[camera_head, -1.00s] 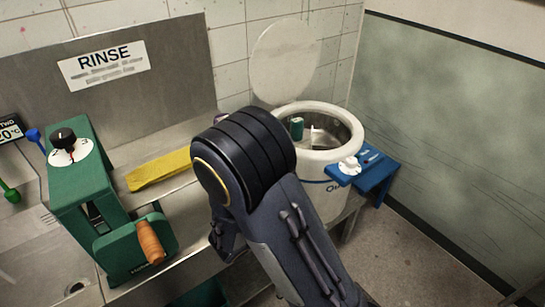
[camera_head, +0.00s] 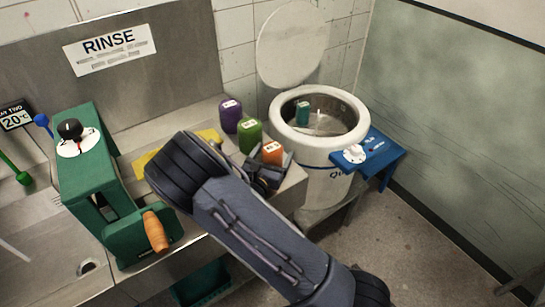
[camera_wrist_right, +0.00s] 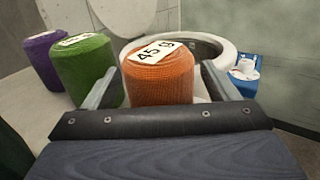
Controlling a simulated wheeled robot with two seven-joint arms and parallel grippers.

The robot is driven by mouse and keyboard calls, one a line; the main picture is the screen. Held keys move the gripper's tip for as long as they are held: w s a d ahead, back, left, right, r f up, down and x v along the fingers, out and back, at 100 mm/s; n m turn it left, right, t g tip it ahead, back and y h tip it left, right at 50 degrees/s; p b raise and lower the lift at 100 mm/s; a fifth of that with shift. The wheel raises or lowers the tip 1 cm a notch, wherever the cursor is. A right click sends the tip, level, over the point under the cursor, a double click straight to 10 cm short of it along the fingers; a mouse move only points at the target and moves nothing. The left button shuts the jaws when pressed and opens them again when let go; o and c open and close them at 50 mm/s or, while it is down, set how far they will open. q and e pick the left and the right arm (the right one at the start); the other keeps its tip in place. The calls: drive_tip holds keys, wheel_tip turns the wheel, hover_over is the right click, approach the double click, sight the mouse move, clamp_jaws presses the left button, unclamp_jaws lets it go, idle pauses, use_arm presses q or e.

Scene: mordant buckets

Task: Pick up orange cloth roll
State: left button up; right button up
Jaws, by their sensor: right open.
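The orange cloth roll (camera_head: 272,152) stands upright on the steel counter, at the right end of a row of rolls. In the right wrist view the orange roll (camera_wrist_right: 160,78) shows a white "45 g" label on top and sits between the two fingers. My right gripper (camera_head: 268,172) is open at the roll, one finger on each side; the wrist view shows the open fingers (camera_wrist_right: 163,85) too. I cannot tell whether they touch it. The roll's lower part is hidden by the gripper. My left gripper is not in view.
A green roll (camera_head: 250,136) stands close to the left of the orange one, and a purple roll (camera_head: 230,116) beyond it. A white open pot (camera_head: 330,165) with a raised lid (camera_head: 292,45) stands right. A green wringer (camera_head: 92,180) and yellow cloth (camera_head: 150,160) are left.

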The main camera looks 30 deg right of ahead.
drive_tip(key=shift+c, duration=0.3)
drive_tip(key=c, duration=1.1)
drive_tip(key=shift+r, duration=0.1)
